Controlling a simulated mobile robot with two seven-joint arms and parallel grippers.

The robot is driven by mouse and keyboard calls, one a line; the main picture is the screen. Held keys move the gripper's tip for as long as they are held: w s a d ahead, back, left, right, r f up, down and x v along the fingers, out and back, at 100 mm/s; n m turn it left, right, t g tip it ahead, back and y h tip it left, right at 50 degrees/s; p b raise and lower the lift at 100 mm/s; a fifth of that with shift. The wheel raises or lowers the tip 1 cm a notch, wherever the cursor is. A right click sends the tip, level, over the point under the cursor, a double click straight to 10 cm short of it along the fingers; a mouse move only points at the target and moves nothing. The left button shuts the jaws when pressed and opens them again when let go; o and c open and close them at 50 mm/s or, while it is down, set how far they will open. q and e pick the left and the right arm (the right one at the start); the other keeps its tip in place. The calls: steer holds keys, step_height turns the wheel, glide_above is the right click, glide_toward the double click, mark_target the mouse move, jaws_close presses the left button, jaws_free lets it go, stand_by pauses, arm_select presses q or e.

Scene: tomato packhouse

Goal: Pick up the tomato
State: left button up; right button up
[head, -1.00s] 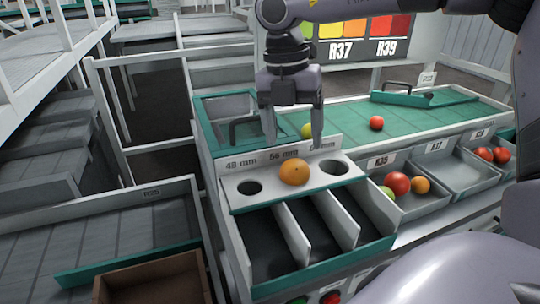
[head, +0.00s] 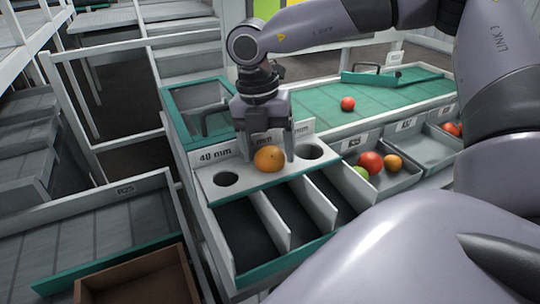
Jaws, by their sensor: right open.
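An orange tomato (head: 270,159) sits at the middle hole of the white sizing board (head: 240,186), between two empty round holes. My right gripper (head: 271,157) points down over it, fingers apart. One fingertip shows at the tomato's left and the other at its right, slightly behind it. I cannot tell whether either finger touches it. The gripper covers part of the size labels behind the board. My left gripper is not in view.
Below the board are dark compartments split by white dividers (head: 271,222). A red tomato (head: 348,104) lies on the green belt (head: 400,101). Bins at right hold red, orange and green tomatoes (head: 371,163). A brown box (head: 140,279) stands at lower left.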

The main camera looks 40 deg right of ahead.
steer(key=c, duration=0.5)
steer(key=shift+r, duration=0.1)
